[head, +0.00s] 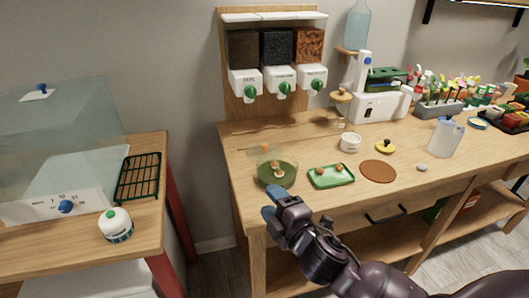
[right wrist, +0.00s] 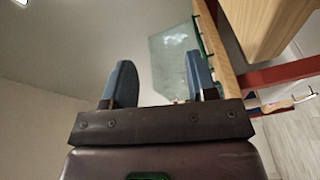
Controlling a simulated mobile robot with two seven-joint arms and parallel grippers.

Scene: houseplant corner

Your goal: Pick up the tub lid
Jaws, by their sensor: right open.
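A clear flat piece with an orange knob (head: 265,149), which looks like the tub lid, lies on the wooden bench just behind the green see-through tub (head: 277,175). The tub stands near the bench's front left corner with small brownish things inside. My right gripper (head: 273,202) is in front of the bench edge, below the tub and apart from it and the lid. In the right wrist view its two blue fingers (right wrist: 160,75) are spread with nothing between them. My left gripper is not in view.
A green tray (head: 331,176), a brown disc (head: 378,171), a white cup (head: 350,142) and a yellow knobbed disc (head: 385,147) stand right of the tub. Dispensers (head: 280,80) hang behind. A clear box (head: 65,130) stands on the left table. Bench left of the tub is clear.

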